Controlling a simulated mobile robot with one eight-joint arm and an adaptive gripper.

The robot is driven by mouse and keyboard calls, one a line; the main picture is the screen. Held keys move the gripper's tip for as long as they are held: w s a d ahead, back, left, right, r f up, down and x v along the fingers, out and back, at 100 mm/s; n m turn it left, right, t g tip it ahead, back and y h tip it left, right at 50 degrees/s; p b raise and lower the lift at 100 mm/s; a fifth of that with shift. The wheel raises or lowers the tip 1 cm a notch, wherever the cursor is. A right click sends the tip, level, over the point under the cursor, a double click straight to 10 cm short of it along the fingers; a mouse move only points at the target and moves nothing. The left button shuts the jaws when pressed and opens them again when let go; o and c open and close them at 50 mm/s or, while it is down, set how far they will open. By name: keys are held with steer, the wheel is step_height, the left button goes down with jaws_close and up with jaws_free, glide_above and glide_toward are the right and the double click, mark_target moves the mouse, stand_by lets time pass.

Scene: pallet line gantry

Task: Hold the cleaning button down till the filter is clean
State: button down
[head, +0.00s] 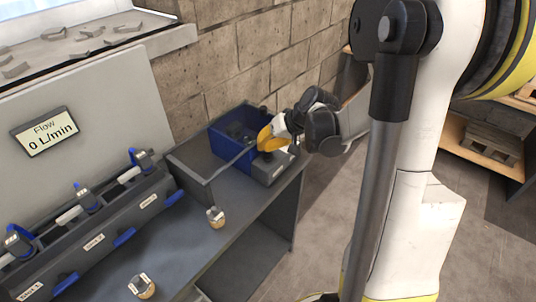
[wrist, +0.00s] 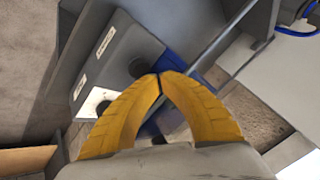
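My gripper (head: 265,140) has yellow fingers and is over a small grey box (head: 267,174) at the far end of the bench. In the wrist view my gripper (wrist: 158,76) is shut, its fingertips together and nothing visible between them. That view also shows the grey box (wrist: 118,52), with small white labels and a round black button (wrist: 138,68) just left of the fingertips. I cannot tell whether the tips touch the box or button. The labels are unreadable and the filter is not identifiable. The flow display (head: 45,132) reads 0 L/min.
A blue bin (head: 226,153) stands behind the grey box, against the block wall. A grey trough (head: 95,240) holds several blue-handled valves at left. Two small knobbed pieces (head: 215,217) (head: 142,287) are on the bench top (head: 190,240).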

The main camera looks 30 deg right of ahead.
mark_target(265, 153)
steer(key=shift+f, duration=0.4)
steer(key=shift+f+b, duration=0.55)
steer(key=shift+b, duration=0.2)
stand_by(0.3)
steer(key=shift+r, duration=0.1)
stand_by(4.3)
steer(key=shift+r+p, duration=0.75)
steer(key=shift+r, duration=0.15)
steer(key=shift+r+p, duration=1.9)
steer(key=shift+r, duration=0.6)
